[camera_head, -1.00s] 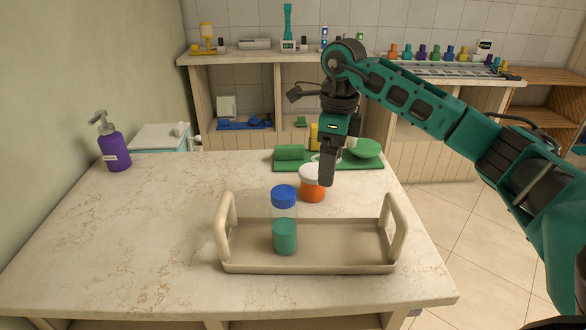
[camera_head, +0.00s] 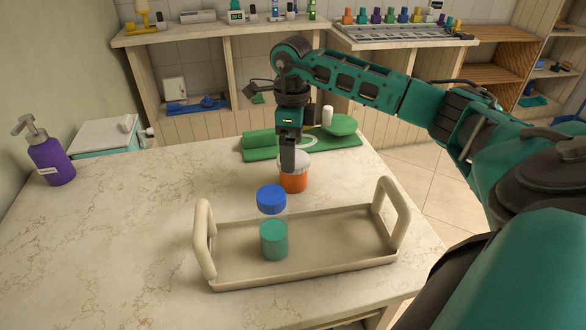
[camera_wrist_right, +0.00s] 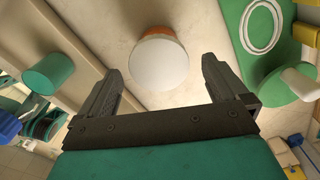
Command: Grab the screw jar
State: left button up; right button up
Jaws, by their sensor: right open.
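The screw jar, an orange jar with a white lid (camera_head: 294,181), stands upright on the marble counter behind the tray. My right gripper (camera_head: 287,168) points down at it in the head view, one dark finger covering part of the lid. In the right wrist view the white lid (camera_wrist_right: 158,66) shows between and beyond the two spread fingers of my right gripper (camera_wrist_right: 161,72). The gripper is open and empty; the lid looks apart from both fingers. My left gripper is not in view.
A green mat (camera_head: 350,153) with green items lies behind the jar. A purple pump bottle (camera_head: 50,160) stands far left; the left counter is clear.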

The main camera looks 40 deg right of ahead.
jog(key=shift+s+f, duration=0.2)
jog(key=shift+f, duration=2.5)
jog(key=shift+c, duration=0.5)
jog(key=c, duration=0.8)
jog(key=shift+r, duration=0.1)
jog(key=shift+c, duration=0.2)
